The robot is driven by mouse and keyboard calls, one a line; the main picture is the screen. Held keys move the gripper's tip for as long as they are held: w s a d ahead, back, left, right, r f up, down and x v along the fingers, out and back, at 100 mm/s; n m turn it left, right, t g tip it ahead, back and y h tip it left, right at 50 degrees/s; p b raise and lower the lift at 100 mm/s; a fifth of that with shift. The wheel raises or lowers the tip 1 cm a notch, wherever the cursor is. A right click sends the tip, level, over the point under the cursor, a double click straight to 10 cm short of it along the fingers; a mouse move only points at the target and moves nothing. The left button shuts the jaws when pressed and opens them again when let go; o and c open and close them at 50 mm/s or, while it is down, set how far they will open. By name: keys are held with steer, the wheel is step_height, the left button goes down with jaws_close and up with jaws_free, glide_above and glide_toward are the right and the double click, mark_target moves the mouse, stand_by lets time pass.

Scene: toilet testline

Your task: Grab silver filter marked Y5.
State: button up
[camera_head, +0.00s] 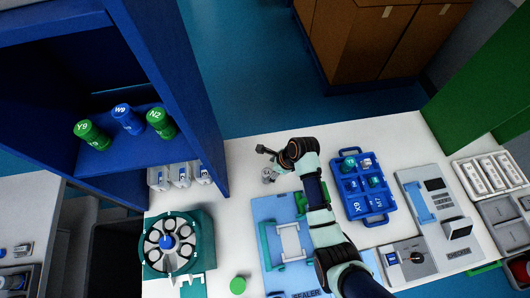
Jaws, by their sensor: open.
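Several silver cylinders sit in a row on the lower level of the blue shelf, at left; I point at the left one (158,178), the middle one (180,175) and the right one (202,172). They carry small dark marks too small to read, so I cannot tell which is Y5. My gripper (262,151) is over the white table, right of the shelf, pointing left. It is open, with nothing seen between its fingers. A small silver piece (268,176) stands on the table just below it in the picture; no mark on it is readable.
Green and blue canisters (128,119) stand on the upper shelf. The shelf's blue side wall (190,90) rises between them and my arm. A round teal carousel (208,250), a light-blue sealer plate (265,212) and a blue case (378,215) occupy the table (240,152).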

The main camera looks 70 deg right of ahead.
mark_target(268, 173)
steer(key=x, duration=0.2)
steer(key=b+x, duration=0.1)
steer(key=x, duration=0.1)
steer(key=shift+s+a+f, duration=0.15)
steer(key=shift+a, duration=0.1)
steer(key=shift+w+f, duration=0.25)
steer(key=shift+f, duration=0.15)
steer(key=c, duration=1.3)
steer(key=shift+o, duration=0.2)
step_height(268, 173, up, 20)
steer(key=p, duration=0.3)
steer(key=shift+p, duration=0.4)
